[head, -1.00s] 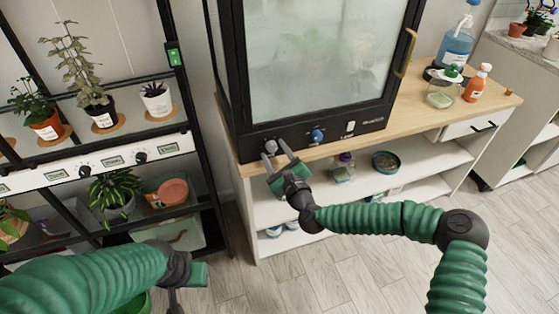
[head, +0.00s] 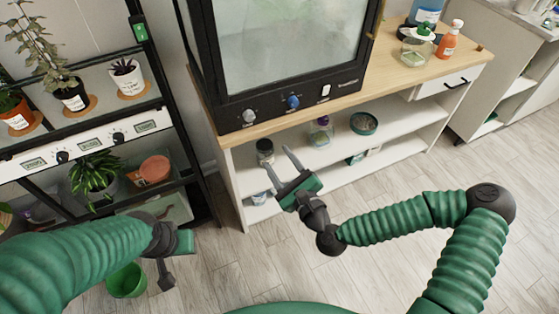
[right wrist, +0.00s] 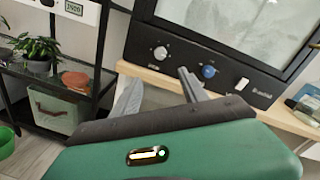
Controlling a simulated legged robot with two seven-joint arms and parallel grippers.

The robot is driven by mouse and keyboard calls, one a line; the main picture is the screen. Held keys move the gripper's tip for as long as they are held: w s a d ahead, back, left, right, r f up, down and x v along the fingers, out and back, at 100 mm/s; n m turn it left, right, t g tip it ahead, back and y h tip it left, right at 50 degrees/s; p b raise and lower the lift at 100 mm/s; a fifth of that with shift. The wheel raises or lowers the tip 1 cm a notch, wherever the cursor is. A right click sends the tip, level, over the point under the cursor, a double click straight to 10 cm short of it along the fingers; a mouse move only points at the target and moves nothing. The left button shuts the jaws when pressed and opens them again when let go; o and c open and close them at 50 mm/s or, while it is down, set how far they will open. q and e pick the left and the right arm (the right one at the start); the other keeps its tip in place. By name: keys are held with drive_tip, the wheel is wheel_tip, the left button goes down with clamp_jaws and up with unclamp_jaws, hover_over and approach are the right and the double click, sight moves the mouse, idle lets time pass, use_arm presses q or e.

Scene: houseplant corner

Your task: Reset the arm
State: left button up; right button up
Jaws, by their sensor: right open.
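My right gripper (head: 279,160) is open and empty, in front of the shelves under the glass cabinet. It points up toward the cabinet's front panel and is apart from it. In the right wrist view its two fingers (right wrist: 157,80) stand spread below a silver knob (right wrist: 161,53) and a blue knob (right wrist: 208,71). The silver knob (head: 249,115) and blue knob (head: 293,102) also show in the head view. My left gripper (head: 166,280) hangs low at the left, seen from above, and its jaw opening is unclear.
A black plant rack (head: 150,100) is at the left. A green bucket (head: 127,281) is on the floor near my left gripper. The floor at right is clear.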

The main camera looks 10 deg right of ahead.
drive_tip(key=s+a+f+n+g+y, duration=0.1)
drive_tip(key=s+a+f+n+g, duration=0.1)
drive_tip(key=s+f+n+g, duration=0.3)
drive_tip(key=s+a+f+n+g, duration=0.2)
drive_tip(key=f+n, duration=0.4)
drive_tip(key=s+d+f+n+g+h, duration=0.4)
drive_tip(key=s+d+n+g+h, duration=0.15)
drive_tip(key=d+n, duration=0.5)
drive_tip(key=s+d+r+n+g+h, duration=0.1)
drive_tip(key=s+d+r+n+h, duration=0.15)
drive_tip(key=s+d+r, duration=0.4)
wheel_tip(320, 180, up, 20)
drive_tip(key=n+p, duration=0.1)
drive_tip(key=p, duration=1.6)
drive_tip(key=shift+w+d+f+g+y, duration=0.15)
drive_tip(key=shift+f+g+y, duration=0.05)
drive_tip(key=shift+g+y, duration=0.15)
